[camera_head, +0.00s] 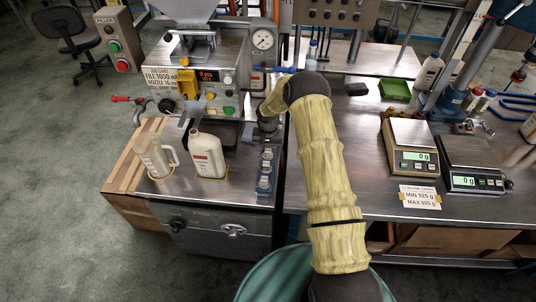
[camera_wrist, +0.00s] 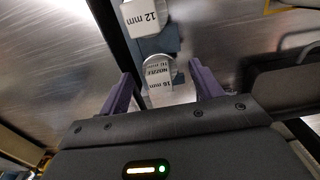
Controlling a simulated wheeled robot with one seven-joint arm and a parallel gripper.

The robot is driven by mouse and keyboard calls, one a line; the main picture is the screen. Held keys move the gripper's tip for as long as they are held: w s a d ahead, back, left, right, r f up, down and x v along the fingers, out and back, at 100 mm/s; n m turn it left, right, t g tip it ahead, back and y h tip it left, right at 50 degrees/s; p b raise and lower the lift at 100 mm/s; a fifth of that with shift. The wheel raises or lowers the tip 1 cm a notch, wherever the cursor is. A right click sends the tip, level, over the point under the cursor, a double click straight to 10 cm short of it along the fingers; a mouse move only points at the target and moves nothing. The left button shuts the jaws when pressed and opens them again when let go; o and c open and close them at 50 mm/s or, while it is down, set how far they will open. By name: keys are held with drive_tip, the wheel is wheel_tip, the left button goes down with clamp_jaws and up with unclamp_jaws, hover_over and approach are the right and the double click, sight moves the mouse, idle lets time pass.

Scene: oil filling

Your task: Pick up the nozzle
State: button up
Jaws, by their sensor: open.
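My gripper (camera_wrist: 159,84) is open in the wrist view, its two purple fingers spread on either side of a pale, rounded piece marked "16 mm" and "nozzle" (camera_wrist: 158,72). The fingers look apart from it; I cannot tell how far above it they are. Beyond it is a white "12 mm" label (camera_wrist: 144,17) on a blue-grey holder (camera_wrist: 160,45). In the head view, a row of small blue holders (camera_head: 265,172) runs along the right edge of the filling bench, just below my dark wrist. My arm and wrist hide the far end of that row.
The filling machine (camera_head: 205,65) stands behind the row, with a fill sign (camera_head: 163,78). A clear jug (camera_head: 155,157) and a white bottle (camera_head: 207,154) stand on the bench to the left. Two scales (camera_head: 411,145) (camera_head: 471,164) and a green tray (camera_head: 394,89) are on the right table.

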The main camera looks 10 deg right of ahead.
idle(0.3)
drive_tip(key=c, duration=1.1)
drive_tip(key=shift+c, duration=0.2)
drive_tip(key=shift+r+b, duration=0.7)
drive_tip(key=shift+r, duration=0.05)
drive_tip(key=t+b, duration=0.1)
drive_tip(key=s+t+b, duration=0.1)
drive_tip(key=t+h+b, duration=0.1)
drive_tip(key=shift+s+a+f, duration=0.15)
drive_tip(key=shift+a+f, duration=0.1)
drive_tip(key=shift+f, duration=0.05)
drive_tip(key=b+v, duration=0.3)
drive_tip(key=v, duration=0.9)
drive_tip(key=s+a+g+b, duration=0.1)
drive_tip(key=s+a+b, duration=0.1)
drive_tip(key=s, duration=0.8)
drive_tip(key=s+a+r+g+y+b, duration=0.1)
drive_tip(key=s+a, duration=0.3)
drive_tip(key=s, duration=0.6)
drive_tip(key=shift+a+r+g+b, duration=0.2)
drive_tip(key=shift+g+b, duration=0.3)
drive_tip(key=shift+b, duration=0.1)
